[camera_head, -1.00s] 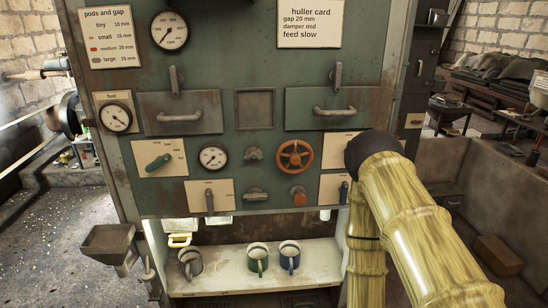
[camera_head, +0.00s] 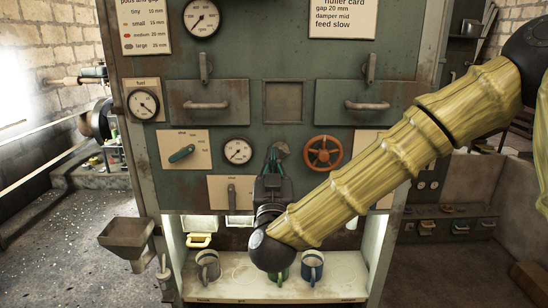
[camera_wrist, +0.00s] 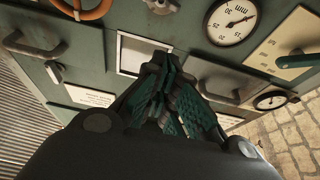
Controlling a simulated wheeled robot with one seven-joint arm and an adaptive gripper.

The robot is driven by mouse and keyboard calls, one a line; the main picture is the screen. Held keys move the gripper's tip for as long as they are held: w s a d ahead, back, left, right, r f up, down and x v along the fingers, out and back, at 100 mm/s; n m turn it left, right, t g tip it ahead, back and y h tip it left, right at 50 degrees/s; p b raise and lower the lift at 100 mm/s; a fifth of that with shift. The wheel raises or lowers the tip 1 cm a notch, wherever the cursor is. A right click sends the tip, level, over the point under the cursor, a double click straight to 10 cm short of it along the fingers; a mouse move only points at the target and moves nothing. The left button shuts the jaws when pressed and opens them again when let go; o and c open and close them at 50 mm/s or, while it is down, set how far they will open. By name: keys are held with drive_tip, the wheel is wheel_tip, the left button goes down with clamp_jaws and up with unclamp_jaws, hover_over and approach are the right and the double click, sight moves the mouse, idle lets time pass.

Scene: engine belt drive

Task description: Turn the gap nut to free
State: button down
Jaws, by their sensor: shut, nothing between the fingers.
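A small grey nut-like fitting (camera_head: 282,148) on the green panel, between a gauge and the red wheel, seems to be the gap nut; no label on it is readable. It shows at the top edge of the wrist view (camera_wrist: 161,5). My gripper (camera_head: 275,158) is in front of the panel, fingers pointing up at the fitting and partly covering it. In the wrist view my gripper's dark green fingers (camera_wrist: 160,66) are together and empty, with the fitting beyond the tips.
The red handwheel (camera_head: 322,152) is just right of the fitting. A lever plate (camera_head: 183,149) and a lower lever (camera_head: 231,191) are to the left. Drawer handles (camera_head: 207,106) stick out above.

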wheel_tip(320, 180, up, 3)
drive_tip(key=p, duration=0.4)
hover_over(280, 152)
drive_tip(key=s+a, duration=0.2)
drive_tip(key=s, duration=0.2)
drive_tip(key=shift+w, duration=0.2)
drive_tip(key=shift+d+f, duration=0.1)
drive_tip(key=shift+f, duration=1.65)
drive_tip(key=shift+d, duration=0.1)
